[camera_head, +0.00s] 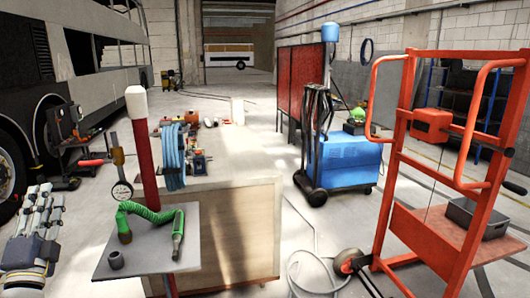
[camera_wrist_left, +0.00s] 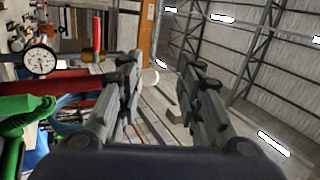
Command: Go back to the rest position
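My left gripper (camera_head: 42,197) is at the lower left of the head view, beside the small grey tray, with its fingers pointing away from me. In the left wrist view its two dark fingers (camera_wrist_left: 160,80) stand apart with nothing between them, so it is open and empty. It is clear of the tray and the green hose tool. My right gripper is not seen in the head view.
A grey tray (camera_head: 110,260) with a green coiled hose (camera_head: 142,211) stands beside a red post (camera_head: 146,165) and dial gauge (camera_head: 122,192). A wooden workbench (camera_head: 240,230), blue machine (camera_head: 350,163) and orange trolley (camera_head: 396,160) stand further right. Floor between bench and trolley is partly clear.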

